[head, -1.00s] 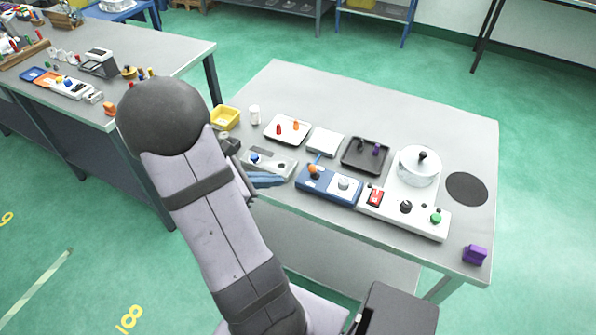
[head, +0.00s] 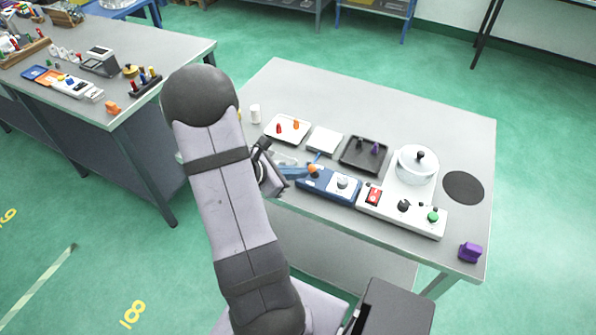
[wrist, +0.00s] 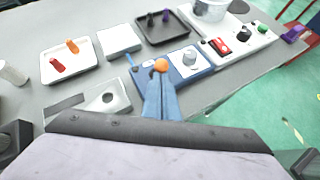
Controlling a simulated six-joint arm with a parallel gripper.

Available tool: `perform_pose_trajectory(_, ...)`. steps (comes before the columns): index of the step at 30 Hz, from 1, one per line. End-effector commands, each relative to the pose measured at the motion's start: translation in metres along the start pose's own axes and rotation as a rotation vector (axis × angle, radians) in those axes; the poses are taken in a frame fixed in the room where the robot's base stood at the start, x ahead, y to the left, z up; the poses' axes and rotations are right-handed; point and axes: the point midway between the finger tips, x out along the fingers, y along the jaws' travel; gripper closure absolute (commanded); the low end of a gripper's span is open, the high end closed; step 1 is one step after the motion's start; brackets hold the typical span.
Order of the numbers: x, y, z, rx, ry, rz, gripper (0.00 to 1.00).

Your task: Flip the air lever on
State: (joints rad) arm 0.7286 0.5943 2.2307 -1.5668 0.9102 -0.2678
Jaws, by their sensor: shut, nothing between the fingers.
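The air lever, with an orange ball end (head: 312,168), stands on the left part of a blue control box (head: 325,188). In the wrist view the orange ball (wrist: 160,65) shows just beyond my fingertips, and the blue box (wrist: 196,76) reaches to the right of them. My gripper (head: 303,172) has blue fingers, shut together with nothing between them. In the wrist view its fingers (wrist: 160,86) point at the ball and overlap the near left part of the box. I cannot tell whether the tips touch the lever. The lever's stem is mostly hidden.
A grey box (wrist: 103,98) lies left of my fingers. Behind are a white tray with red and orange pegs (head: 276,138), a white pad (head: 325,141) and a black tray (head: 352,165). To the right are a white control panel (head: 388,207), a pot (head: 415,170) and a purple block (head: 470,252).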

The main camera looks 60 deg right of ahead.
Motion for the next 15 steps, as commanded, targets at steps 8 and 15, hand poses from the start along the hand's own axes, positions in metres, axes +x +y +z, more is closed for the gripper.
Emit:
perform_pose_trajectory(8,-0.001,0.001,0.0035,-0.006,0.015,-0.008,1.0)
perform_pose_trajectory(15,0.0,0.0026,0.0062,-0.021,0.048,-0.024,1.0)
